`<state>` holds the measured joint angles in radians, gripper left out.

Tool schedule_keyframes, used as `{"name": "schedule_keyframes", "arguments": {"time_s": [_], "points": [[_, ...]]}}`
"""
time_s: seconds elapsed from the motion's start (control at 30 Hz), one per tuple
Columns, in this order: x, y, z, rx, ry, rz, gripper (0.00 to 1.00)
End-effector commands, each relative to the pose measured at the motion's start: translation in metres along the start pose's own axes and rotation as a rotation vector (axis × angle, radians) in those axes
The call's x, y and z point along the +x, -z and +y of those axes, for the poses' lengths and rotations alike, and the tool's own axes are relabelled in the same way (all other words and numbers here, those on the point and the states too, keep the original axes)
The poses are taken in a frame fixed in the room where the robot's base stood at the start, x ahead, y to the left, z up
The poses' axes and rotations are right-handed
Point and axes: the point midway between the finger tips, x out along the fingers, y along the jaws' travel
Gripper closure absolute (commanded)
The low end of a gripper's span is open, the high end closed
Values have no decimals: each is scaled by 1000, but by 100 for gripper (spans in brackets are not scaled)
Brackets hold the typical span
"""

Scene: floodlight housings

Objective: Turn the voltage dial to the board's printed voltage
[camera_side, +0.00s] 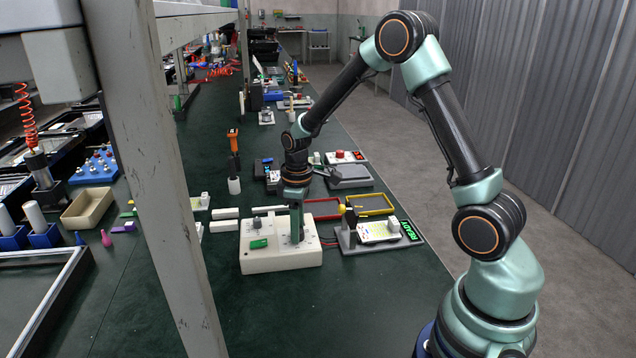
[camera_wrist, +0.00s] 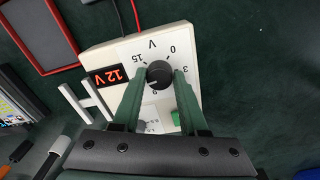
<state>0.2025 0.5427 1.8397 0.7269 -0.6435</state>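The voltage dial (camera_wrist: 160,75) is a black round knob with a pale pointer mark, on a cream supply box (camera_side: 281,261). Printed numbers, including 15, 0 and 3, ring it in the wrist view. A red display (camera_wrist: 109,76) beside it reads 12 V, upside down there. My gripper (camera_side: 297,238) reaches down onto the box; its green fingers (camera_wrist: 161,74) lie close against both sides of the dial and look shut on it. A board (camera_side: 376,231) lies on a grey fixture (camera_side: 349,241) right of the box; its printed voltage is too small to read.
A green button (camera_side: 258,244) and another small knob (camera_side: 256,223) sit on the box's left part. White bars (camera_side: 225,213), a red tray (camera_side: 322,209) and a yellow tray (camera_side: 372,202) lie behind. A grey post (camera_side: 160,180) stands at left. The front table is clear.

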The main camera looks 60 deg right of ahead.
Motion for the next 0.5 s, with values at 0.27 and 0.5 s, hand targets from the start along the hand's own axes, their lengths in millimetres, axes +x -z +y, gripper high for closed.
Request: {"name": "schedule_keyframes", "arguments": {"time_s": [0.27,0.5], "points": [[0,0,-1,26,3,-4,100],[0,0,-2,149,6,-10,100]]}}
